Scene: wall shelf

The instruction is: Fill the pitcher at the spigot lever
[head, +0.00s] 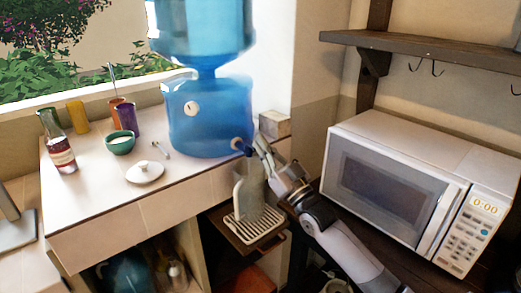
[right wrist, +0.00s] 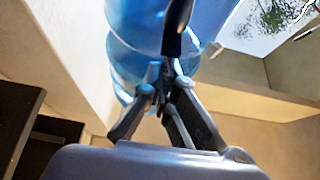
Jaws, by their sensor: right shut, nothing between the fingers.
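A blue water dispenser (head: 210,115) stands on the counter. Its dark spigot lever (head: 243,148) sticks out low on the right side. A see-through greyish pitcher (head: 253,188) with a pale handle stands on the slatted drip tray (head: 268,237) below the spigot. Its water level cannot be made out. My right gripper (head: 262,146) is shut and empty, with its fingertips close by the spigot. In the right wrist view the gripper (right wrist: 165,78) is right by the dark lever (right wrist: 178,30); contact cannot be told. My left gripper is not in view.
A white microwave (head: 395,180) stands right of my right arm, under a wooden shelf (head: 430,48). A small box (head: 274,123) sits behind the spigot. A bottle (head: 60,153), green bowl (head: 120,143), coloured cups and a white lid (head: 145,173) occupy the counter's left.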

